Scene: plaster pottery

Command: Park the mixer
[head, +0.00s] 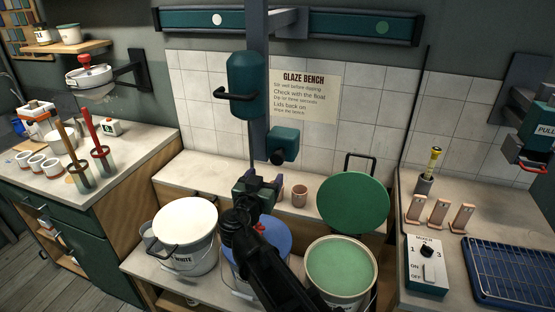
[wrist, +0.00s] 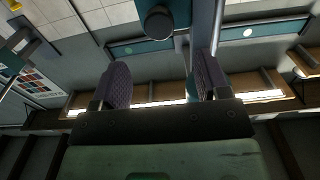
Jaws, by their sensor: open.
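The mixer appears to be the teal body (head: 246,75) with a black loop handle (head: 236,95), on a grey upright below the wall rail (head: 330,23). A smaller teal block (head: 285,140) with a dark round end sits lower, right of the upright; I cannot tell how it joins the mixer. What seems to be that round end shows in the wrist view (wrist: 158,22). My gripper (head: 257,188) is below the mixer, above the blue-topped bucket (head: 275,240). In the wrist view its pads (wrist: 160,85) stand apart, with nothing held.
A white-topped bucket (head: 185,222) stands left, an open green bucket (head: 342,265) right, with a green lid (head: 353,203) behind it. Small cups (head: 299,195) are near my gripper. A switch box (head: 427,265) and blue rack (head: 512,270) are on the right counter.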

